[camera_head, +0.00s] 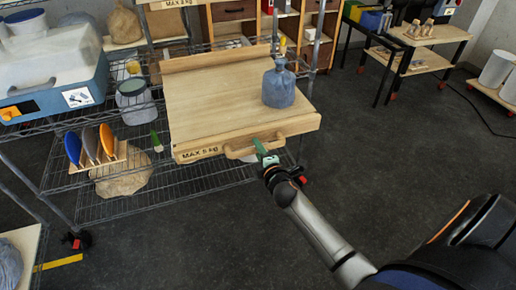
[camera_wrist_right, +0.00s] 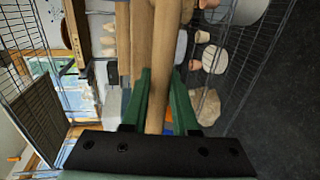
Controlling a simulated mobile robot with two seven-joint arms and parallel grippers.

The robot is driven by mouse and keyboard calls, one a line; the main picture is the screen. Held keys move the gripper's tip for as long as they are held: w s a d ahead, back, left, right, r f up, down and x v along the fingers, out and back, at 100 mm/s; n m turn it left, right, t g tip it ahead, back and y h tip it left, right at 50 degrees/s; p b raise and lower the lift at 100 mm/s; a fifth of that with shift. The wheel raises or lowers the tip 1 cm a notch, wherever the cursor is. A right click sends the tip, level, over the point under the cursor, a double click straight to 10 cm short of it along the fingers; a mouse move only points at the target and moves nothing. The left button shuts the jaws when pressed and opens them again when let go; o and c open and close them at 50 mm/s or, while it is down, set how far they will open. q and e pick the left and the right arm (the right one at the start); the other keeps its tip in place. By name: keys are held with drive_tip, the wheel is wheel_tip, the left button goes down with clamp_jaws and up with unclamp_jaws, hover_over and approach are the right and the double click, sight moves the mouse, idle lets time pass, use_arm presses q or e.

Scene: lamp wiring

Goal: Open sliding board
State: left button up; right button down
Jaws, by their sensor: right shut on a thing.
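The sliding board (camera_head: 205,103) is a light wooden board that sticks out from the wire shelf in the head view. Its front edge is marked "MAX 5 kg" and carries a wooden bar handle (camera_head: 241,153). My right gripper (camera_head: 262,150) is at the right part of this handle. In the right wrist view the green fingers (camera_wrist_right: 158,100) sit on both sides of the round handle bar (camera_wrist_right: 163,60), shut on it. A blue-grey jug (camera_head: 279,86) stands upright on the right part of the board. My left gripper is not in view.
A blue and white bin (camera_head: 55,75) stands on the shelf at the left. Plates in a wooden rack (camera_head: 97,158) and a beige sack (camera_head: 122,172) are on the shelf below. The dark floor (camera_head: 400,150) in front and to the right is clear.

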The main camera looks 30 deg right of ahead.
idle(0.4)
drive_tip(key=c, duration=0.7)
unclamp_jaws()
drive_tip(key=v, duration=1.2)
drive_tip(key=shift+s, duration=0.35)
drive_tip(key=shift+a, duration=0.1)
drive_tip(key=s+a+f+m+g+y, duration=0.6)
drive_tip(key=s+a+f+m, duration=0.7)
drive_tip(key=s+a+f, duration=0.1)
wheel_tip(320, 180, down, 2)
drive_tip(key=shift+s+f, duration=0.15)
drive_tip(key=shift+s, duration=0.3)
